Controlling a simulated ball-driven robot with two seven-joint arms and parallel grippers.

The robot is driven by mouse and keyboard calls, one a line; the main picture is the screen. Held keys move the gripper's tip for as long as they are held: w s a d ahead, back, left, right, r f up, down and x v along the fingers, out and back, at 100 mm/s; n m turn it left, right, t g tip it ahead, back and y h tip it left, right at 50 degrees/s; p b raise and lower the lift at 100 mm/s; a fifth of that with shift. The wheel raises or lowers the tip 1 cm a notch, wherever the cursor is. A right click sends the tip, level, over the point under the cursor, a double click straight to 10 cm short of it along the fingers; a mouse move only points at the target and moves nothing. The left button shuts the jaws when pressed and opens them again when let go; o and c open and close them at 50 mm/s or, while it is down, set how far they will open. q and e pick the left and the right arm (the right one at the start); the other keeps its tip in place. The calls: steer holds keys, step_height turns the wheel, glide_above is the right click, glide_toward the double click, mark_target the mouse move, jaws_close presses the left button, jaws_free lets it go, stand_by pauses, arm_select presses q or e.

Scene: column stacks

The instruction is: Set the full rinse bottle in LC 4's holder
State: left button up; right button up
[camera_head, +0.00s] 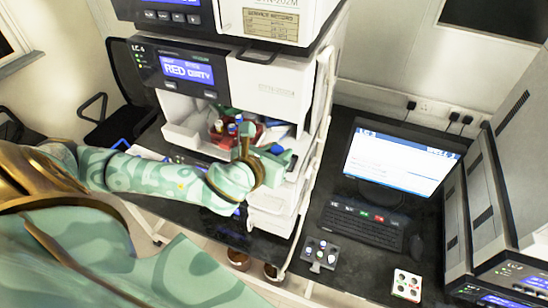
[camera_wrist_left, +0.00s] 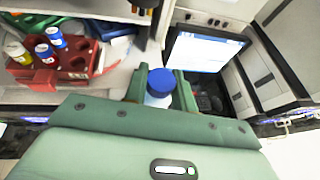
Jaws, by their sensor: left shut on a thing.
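My left gripper (camera_head: 270,154) is shut on a bottle with a blue cap (camera_wrist_left: 160,81), held upright between the green fingers in the left wrist view. Its lower part is hidden by the gripper. LC 4 (camera_head: 187,70) carries a blue screen reading "RED DIRTY". A red holder (camera_head: 216,137) sits in the open bay below that screen, left of my gripper. My right gripper is not in view.
A monitor (camera_head: 400,158) and keyboard (camera_head: 365,219) stand on the dark bench right of the stack. A small dark tray (camera_head: 320,254) and a white card with coloured dots (camera_head: 407,285) lie in front. A white tube runs down the stack's right edge.

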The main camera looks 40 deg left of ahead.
arm_select(q)
steer(key=w+b, duration=0.1)
steer(key=w, duration=0.1)
steer(key=w+a+b, duration=0.1)
steer(key=w, duration=0.2)
steer(key=shift+w+a+f+b, duration=0.1)
steer(key=shift+w+a+b, duration=0.05)
steer(key=shift+b, duration=0.2)
stand_by(0.3)
steer(key=shift+w+a+p, duration=0.1)
steer(key=shift+w+p, duration=0.3)
steer(key=shift+w, duration=0.05)
steer(key=shift+f+b, duration=0.3)
steer(key=shift+f, duration=0.5)
stand_by(0.6)
stand_by(0.3)
steer(key=o, duration=0.9)
steer(key=shift+s, duration=0.1)
